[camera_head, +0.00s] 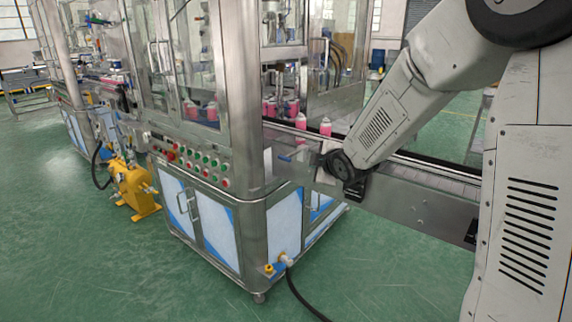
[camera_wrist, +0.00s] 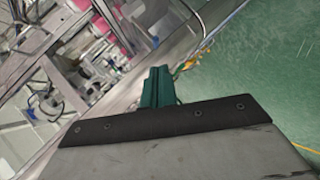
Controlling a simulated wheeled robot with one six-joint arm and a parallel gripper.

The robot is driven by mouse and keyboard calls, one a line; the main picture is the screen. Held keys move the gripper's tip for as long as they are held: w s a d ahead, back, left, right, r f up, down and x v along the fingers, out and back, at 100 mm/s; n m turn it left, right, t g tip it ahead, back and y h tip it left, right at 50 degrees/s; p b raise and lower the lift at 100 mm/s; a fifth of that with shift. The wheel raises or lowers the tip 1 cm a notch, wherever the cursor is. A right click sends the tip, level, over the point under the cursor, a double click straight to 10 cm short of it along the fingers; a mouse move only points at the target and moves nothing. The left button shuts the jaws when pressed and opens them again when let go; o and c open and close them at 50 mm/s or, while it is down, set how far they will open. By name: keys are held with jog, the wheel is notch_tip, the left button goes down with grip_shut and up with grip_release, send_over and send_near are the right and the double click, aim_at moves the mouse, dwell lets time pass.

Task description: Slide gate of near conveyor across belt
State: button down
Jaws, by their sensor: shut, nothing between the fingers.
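The near conveyor (camera_head: 430,205) runs from the machine to the right, behind my arm, with a pale belt (camera_head: 440,176) along its top. I cannot make out its gate for certain. A small blue part (camera_head: 285,158) shows at the conveyor's side, close to the machine; I cannot tell whether it belongs to the gate. My gripper (camera_wrist: 157,86) shows in the wrist view as teal fingers close together, shut and empty. In the head view its fingertips are not clear beside my wrist. I cannot tell whether the fingers touch anything.
The glazed steel machine (camera_head: 240,110) with a button panel (camera_head: 196,160) fills the middle. A yellow pump (camera_head: 133,187) stands to the left. A black hose (camera_head: 300,297) lies on the green floor, open in front.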

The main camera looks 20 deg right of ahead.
jog(key=shift+w+a+f+n+t+y, duration=1.9)
jog(key=shift+w+f+n+y, duration=1.1)
jog(key=shift+w+f+n, duration=1)
jog(key=w, duration=1)
jog(key=shift+w, duration=0.2)
jog(key=shift+w+f, duration=0.1)
